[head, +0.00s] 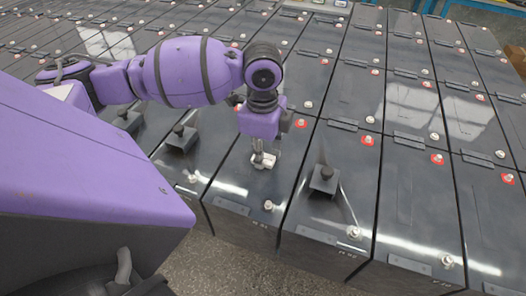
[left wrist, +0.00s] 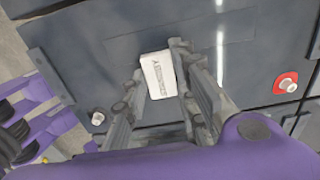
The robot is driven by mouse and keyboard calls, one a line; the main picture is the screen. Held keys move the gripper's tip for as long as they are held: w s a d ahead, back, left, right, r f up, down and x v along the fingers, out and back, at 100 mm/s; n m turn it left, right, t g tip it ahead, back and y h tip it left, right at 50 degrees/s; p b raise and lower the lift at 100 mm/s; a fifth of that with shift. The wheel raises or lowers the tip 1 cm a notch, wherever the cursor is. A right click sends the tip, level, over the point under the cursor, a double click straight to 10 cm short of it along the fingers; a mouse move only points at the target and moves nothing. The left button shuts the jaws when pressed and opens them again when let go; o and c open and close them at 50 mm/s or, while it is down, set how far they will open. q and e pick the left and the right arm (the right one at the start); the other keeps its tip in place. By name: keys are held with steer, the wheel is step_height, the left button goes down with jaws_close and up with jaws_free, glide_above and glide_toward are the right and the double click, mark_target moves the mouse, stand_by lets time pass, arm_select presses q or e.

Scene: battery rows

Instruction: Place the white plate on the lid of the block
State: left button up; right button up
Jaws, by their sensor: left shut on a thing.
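The white plate (left wrist: 158,74) is small and rectangular, with dark markings on its face. In the left wrist view it sits between the two fingers of my left gripper (left wrist: 162,92), which is shut on it. In the head view the plate (head: 263,160) shows at the fingertips of my left gripper (head: 264,152), pointing down over the lid of a dark grey block (head: 236,190) in the front row. I cannot tell whether the plate touches the lid. My right gripper is not in view.
Rows of similar dark blocks with metal terminals and red rings fill the view. A black knobbed piece (head: 324,179) stands on the block to the right, and another (head: 181,138) to the left. Grey floor (head: 225,268) shows in front of the row.

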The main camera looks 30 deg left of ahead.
arm_select(q)
steer(key=o, duration=1)
steer(key=shift+f, duration=0.15)
steer(key=shift+c, duration=0.2)
step_height(320, 180, up, 12)
steer(key=shift+r+p, duration=0.2)
steer(key=shift+p, duration=0.1)
